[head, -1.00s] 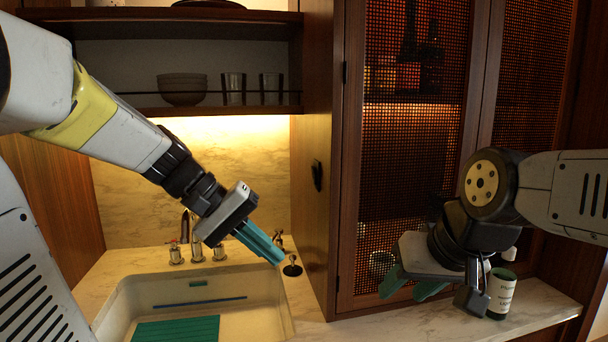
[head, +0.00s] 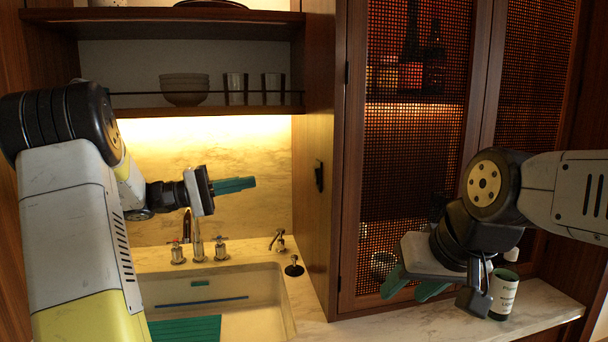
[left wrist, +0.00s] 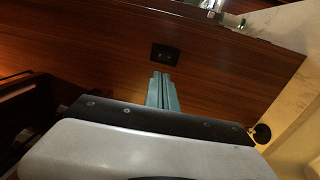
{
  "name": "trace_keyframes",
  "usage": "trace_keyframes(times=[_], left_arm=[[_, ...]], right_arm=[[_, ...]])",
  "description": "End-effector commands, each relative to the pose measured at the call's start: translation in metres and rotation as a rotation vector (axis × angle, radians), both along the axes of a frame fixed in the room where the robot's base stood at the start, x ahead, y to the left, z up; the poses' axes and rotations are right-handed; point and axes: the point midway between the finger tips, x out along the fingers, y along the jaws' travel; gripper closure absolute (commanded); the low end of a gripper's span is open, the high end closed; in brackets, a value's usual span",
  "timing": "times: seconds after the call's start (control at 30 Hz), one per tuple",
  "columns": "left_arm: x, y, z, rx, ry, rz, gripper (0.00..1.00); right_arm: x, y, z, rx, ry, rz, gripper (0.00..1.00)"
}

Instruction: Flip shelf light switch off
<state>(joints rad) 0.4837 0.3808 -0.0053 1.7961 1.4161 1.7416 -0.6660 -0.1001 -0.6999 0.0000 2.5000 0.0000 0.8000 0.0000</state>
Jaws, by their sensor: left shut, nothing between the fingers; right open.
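A small black switch plate (head: 319,176) is on the side panel of the wooden cabinet, right of the sink. It also shows in the left wrist view (left wrist: 165,54), just beyond my fingertips. Its lever position is too small to tell. The shelf light glows on the marble backsplash (head: 230,150) under the shelf. My left gripper (head: 254,182) is shut and empty, above the sink, pointing right toward the plate with a gap between them. Its closed teal fingers show in the left wrist view (left wrist: 163,80). My right gripper (head: 408,290) is open and empty before the mesh cabinet door.
The wooden shelf (head: 200,110) with bowls and glasses is above my left gripper. The faucet (head: 197,240) and sink (head: 282,300) are below it. A labelled dark green container (head: 503,294) stands on the counter beside my right gripper.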

Motion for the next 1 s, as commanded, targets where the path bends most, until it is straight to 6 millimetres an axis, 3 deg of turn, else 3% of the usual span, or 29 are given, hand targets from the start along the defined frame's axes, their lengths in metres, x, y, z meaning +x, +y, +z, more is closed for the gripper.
trace_keyframes(times=[0.27,0.7,1.0], left_arm=[[0.003,-0.013,0.002,0.001,0.001,-0.003,1.00],[0.025,-0.098,0.012,0.002,0.002,-0.004,1.00],[0.034,-0.132,0.017,0.001,0.002,-0.002,1.00]], right_arm=[[0.000,0.000,0.000,0.000,0.000,0.000,0.56],[0.000,0.000,0.000,0.000,0.000,0.000,0.56],[0.000,0.000,0.000,0.000,0.000,0.000,0.56]])
